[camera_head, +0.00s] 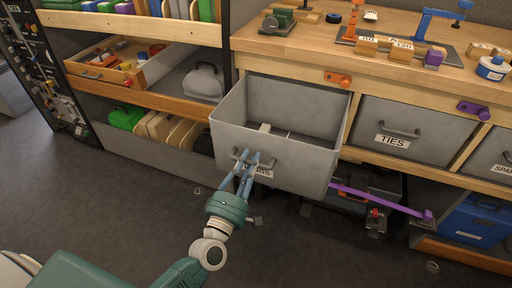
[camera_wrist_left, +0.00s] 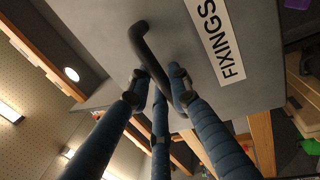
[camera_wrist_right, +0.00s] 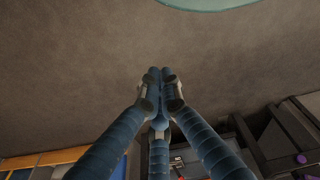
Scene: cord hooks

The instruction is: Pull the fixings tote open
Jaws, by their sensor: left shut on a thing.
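The fixings tote (camera_head: 305,172) is a grey open-topped bin under the bench top, sticking well out of its bay so its inside shows. A few small pale items lie in it. My left gripper (camera_head: 246,160) is shut on the dark bar handle on its front and partly covers the label. In the left wrist view the handle (camera_wrist_left: 150,55) runs between the blue fingers (camera_wrist_left: 160,88), beside the FIXINGS label (camera_wrist_left: 215,38). My right gripper (camera_wrist_right: 160,78) shows only in its wrist view, with fingertips together and nothing between them, the floor behind.
The ties tote (camera_head: 380,155) sits closed to the right. A purple bar (camera_head: 380,200) sticks out low to the right of the fixings tote. An orange clip (camera_head: 338,79) is on the bench edge above the tote. A drawer (camera_head: 105,72) stands open at left.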

